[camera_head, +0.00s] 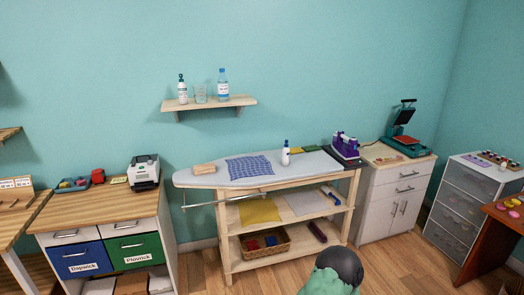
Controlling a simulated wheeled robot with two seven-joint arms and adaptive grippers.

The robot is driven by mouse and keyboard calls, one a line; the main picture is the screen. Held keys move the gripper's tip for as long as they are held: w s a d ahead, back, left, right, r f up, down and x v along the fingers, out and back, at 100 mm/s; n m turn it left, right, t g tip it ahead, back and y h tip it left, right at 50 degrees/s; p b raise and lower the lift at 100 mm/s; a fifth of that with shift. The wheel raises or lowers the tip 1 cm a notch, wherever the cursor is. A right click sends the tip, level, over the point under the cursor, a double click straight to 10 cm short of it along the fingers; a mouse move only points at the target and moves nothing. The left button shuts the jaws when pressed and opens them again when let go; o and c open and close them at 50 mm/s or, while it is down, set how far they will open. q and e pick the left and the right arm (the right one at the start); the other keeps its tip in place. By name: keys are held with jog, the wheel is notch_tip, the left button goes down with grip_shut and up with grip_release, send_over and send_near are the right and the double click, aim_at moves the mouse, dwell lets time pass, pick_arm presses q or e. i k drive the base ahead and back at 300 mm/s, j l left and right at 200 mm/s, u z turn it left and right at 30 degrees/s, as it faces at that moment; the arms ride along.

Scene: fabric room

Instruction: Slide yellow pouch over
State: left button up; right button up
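A flat yellow piece (258,211), which looks like folded cloth or a pouch, lies on the middle shelf under the ironing board (210,180). A smaller yellow item (296,150) lies at the back of the board, partly hidden behind a white bottle (285,154). I cannot tell which of them is the yellow pouch. Neither of my grippers shows in the head view.
A blue checked cloth (250,166), a wooden block (204,169) and a purple iron (345,145) are on the board. A wicker basket (267,250) sits below. Cabinets flank the board.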

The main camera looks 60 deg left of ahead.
aim_at(296, 150)
jog(key=u, duration=1.65)
